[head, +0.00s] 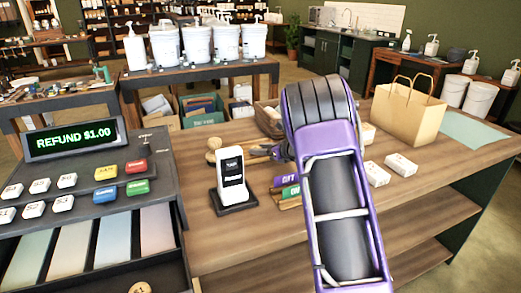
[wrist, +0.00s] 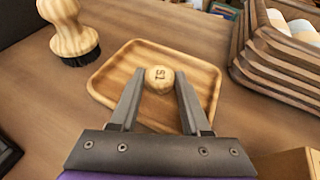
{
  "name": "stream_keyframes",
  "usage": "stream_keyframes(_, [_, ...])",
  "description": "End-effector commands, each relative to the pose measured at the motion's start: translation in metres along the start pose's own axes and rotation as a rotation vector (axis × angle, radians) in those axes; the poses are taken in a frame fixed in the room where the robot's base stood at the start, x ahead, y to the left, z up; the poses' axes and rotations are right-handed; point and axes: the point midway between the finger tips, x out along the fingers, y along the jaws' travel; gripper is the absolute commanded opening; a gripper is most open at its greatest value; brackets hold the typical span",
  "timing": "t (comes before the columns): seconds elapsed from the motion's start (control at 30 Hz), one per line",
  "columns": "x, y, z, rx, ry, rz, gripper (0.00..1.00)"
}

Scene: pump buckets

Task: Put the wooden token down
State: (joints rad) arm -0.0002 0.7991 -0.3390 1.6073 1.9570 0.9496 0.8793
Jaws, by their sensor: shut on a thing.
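The wooden token (wrist: 158,78), a small pale round piece with dark marking, sits between my fingertips in the wrist view. My gripper (wrist: 159,82) is shut on it. Below is a square wooden tray (wrist: 112,72) with a raised rim, and the token is over its inner area. I cannot tell whether the token touches the tray floor. In the head view my purple and black arm reaches over the counter and hides much of the area around the gripper.
A wooden-handled brush (wrist: 70,30) stands left of the tray, and stacked wooden trays (wrist: 275,60) rise close on the right. In the head view a card reader (head: 232,175), a register with an open drawer (head: 105,250) and a paper bag (head: 410,112) surround the arm.

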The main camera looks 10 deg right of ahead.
Motion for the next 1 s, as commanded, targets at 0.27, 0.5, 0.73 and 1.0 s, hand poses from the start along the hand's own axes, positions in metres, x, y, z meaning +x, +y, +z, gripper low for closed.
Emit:
stream_keyframes(0.27, [0.0, 0.0, -0.001, 0.0, 0.0, 0.0, 0.77])
stream_keyframes(0.5, [0.0, 0.0, 0.001, 0.0, 0.0, 0.0, 0.77])
stream_keyframes(0.73, [-0.027, -0.001, 0.003, 0.002, 0.0, -0.004, 0.77])
stream_keyframes(1.0, [-0.086, -0.001, 0.003, 0.002, -0.002, -0.003, 0.77])
